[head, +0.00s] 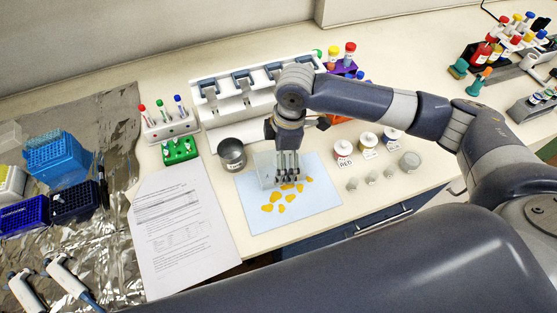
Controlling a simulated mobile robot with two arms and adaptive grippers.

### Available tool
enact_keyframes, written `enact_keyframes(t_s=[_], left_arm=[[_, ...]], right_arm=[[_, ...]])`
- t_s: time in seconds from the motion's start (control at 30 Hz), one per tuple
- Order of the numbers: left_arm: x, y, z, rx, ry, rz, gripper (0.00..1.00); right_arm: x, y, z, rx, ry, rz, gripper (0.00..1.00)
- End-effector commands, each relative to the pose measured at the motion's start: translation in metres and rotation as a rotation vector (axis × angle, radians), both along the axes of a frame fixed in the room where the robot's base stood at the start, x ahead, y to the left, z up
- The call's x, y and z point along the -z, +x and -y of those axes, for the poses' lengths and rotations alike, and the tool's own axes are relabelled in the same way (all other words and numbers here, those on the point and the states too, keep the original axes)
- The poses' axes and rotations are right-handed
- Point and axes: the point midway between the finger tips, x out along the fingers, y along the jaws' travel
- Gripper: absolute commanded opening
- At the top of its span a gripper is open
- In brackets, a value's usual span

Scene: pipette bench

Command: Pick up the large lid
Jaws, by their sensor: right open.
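A round grey piece (410,161), the largest of a row of small round pieces, stands on the bench right of the labelled jars; it looks like the large lid, but I cannot be certain. Smaller grey round pieces (371,178) stand to its left. My right gripper (287,178) points down over the pale blue mat (250,212), well left of that row. It is open, with nothing clearly held. A pale translucent block (264,168) shows beside its fingers, partly hidden. My left gripper is out of view.
Yellow pieces (278,197) lie on the mat. A metal pot (231,155) stands left of the gripper. Labelled jars (343,149) stand to the right. A white rack (235,105) is behind, and a paper sheet (180,235) lies left. The bench's front edge is close to the grey pieces.

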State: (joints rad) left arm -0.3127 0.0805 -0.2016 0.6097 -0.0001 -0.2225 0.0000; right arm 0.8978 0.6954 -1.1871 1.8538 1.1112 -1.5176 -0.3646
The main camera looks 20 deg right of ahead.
Motion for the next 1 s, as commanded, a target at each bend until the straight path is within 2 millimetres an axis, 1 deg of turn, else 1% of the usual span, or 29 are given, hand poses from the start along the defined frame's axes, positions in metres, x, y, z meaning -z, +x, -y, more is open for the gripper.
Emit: enact_keyframes(t_s=[0.03, 0.1, 0.2, 0.3, 0.43, 0.47, 0.5, 0.6, 0.73, 1.0], left_arm=[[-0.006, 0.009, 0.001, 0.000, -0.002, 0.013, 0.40], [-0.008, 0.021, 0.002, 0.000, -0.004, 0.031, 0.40], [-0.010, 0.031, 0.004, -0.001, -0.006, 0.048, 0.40], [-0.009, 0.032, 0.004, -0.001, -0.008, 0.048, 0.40], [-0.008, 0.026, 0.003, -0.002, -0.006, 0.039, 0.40], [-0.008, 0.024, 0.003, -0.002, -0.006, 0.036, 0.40], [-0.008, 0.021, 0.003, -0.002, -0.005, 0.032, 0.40], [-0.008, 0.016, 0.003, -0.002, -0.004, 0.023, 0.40], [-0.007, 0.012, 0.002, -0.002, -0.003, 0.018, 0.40], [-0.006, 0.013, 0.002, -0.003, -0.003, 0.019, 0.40]], right_arm=[[0.005, -0.001, -0.001, 0.001, 0.000, -0.003, 1.00], [0.014, -0.001, -0.002, 0.001, -0.001, -0.002, 1.00], [0.021, 0.000, -0.003, -0.002, 0.000, 0.000, 1.00], [0.023, 0.000, -0.003, -0.002, 0.000, 0.001, 1.00], [0.023, 0.000, -0.003, -0.002, 0.000, 0.001, 1.00], [0.023, 0.000, -0.003, -0.002, 0.000, 0.001, 0.93], [0.023, 0.000, -0.003, -0.002, 0.000, 0.001, 0.84], [0.023, 0.000, -0.003, -0.002, 0.000, 0.001, 0.64], [0.023, 0.000, -0.003, -0.001, 0.000, 0.001, 0.64], [0.021, 0.000, -0.003, -0.001, 0.000, 0.001, 0.64]])
